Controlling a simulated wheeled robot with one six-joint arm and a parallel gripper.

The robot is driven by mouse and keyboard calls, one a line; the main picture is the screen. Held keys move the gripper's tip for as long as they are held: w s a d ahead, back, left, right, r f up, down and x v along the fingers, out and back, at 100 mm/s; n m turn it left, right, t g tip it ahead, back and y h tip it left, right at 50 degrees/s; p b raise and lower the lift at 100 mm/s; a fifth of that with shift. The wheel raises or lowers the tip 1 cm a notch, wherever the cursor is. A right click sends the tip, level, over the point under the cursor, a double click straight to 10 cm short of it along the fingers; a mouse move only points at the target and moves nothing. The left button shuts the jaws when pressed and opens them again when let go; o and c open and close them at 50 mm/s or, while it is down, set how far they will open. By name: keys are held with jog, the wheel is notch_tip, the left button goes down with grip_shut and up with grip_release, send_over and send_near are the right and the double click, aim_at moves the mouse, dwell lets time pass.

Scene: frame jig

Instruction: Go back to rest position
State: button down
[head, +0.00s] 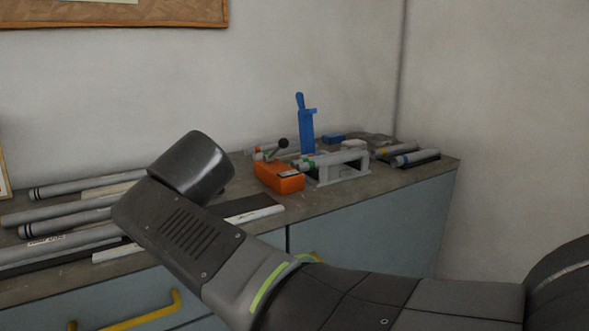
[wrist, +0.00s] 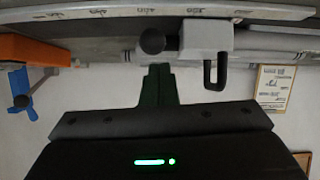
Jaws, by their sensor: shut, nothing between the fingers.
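My gripper (wrist: 159,86) shows in the wrist view as a dark pair of narrow fingers, close together at the middle, with nothing between them. Its dark body with a green light fills the bottom of that view. In the head view my arm reaches from the lower right across the front of the counter, and its bent wrist part hides some of the counter. My gripper itself cannot be made out in the head view.
The counter (head: 330,196) holds several grey tubes (head: 85,187) at left, an orange device (head: 278,177), a blue upright tool (head: 306,132) and a grey jig (head: 345,168). In the wrist view, a grey block (wrist: 207,42) with a black handle is beyond the fingers. Yellow handles (head: 150,310) stick out below.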

jog(key=shift+s+d+f+b, duration=0.15)
jog(key=shift+f+b, duration=0.15)
jog(key=shift+f, duration=0.45)
